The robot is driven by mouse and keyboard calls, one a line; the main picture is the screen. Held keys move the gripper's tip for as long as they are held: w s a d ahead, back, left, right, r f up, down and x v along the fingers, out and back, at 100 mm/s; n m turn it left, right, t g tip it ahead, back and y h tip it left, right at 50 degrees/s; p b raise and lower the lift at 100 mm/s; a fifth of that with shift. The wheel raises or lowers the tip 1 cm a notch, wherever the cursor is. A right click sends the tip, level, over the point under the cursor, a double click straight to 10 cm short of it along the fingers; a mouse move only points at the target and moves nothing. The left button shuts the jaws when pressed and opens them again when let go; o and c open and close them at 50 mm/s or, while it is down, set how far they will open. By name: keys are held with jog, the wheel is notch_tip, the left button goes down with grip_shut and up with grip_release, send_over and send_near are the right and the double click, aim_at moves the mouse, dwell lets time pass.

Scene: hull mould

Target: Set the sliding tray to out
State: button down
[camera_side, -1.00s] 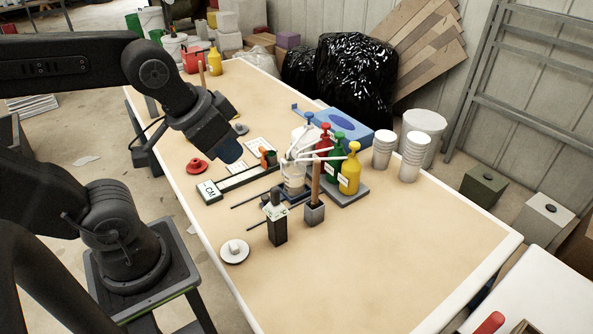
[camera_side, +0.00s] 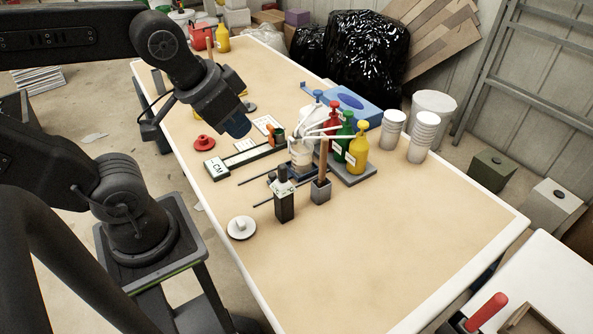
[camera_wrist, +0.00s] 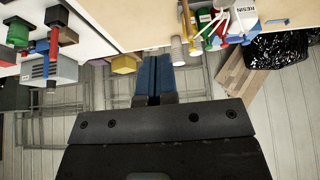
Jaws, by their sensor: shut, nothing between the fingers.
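The sliding tray appears to be the dark blue platform (camera_side: 277,176) on two thin dark rails in the side view. A pale container (camera_side: 301,155) stands on or right behind it and hides part of it, so its exact position is unclear. My gripper (camera_side: 238,127) has blue fingertips and hangs above the table, up and left of the platform in the picture, apart from it. In the wrist view my blue fingers (camera_wrist: 154,75) are together with nothing between them. The platform cannot be made out in the wrist view.
Red, green and yellow pump bottles (camera_side: 358,150) stand right of the platform. A dark post (camera_side: 285,203), a grey block with an upright stick (camera_side: 320,190) and a white disc (camera_side: 241,227) stand in front. A measuring rail (camera_side: 245,158) lies behind. The table's near right is clear.

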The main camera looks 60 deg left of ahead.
dwell(0.4)
jog(key=c, duration=1.6)
grip_release()
jog(key=shift+w+a, duration=0.15)
jog(key=shift+w, duration=0.1)
jog(key=o, duration=0.7)
jog(key=w+a+f+m+g, duration=0.2)
jog(key=w+a+f+m, duration=0.2)
jog(key=w+a, duration=0.3)
jog(key=w+f, duration=0.1)
jog(key=w, duration=0.1)
jog(key=shift+w+a+f+g+y, duration=0.15)
jog(key=shift+w+f+g+y, duration=0.15)
jog(key=shift+w+g, duration=0.1)
jog(key=m+g, duration=0.3)
jog(key=m, duration=0.2)
send_over(272, 174)
notch_tip(272, 174, down, 14)
notch_tip(272, 174, down, 14)
jog(key=shift+r, duration=0.15)
grip_shut()
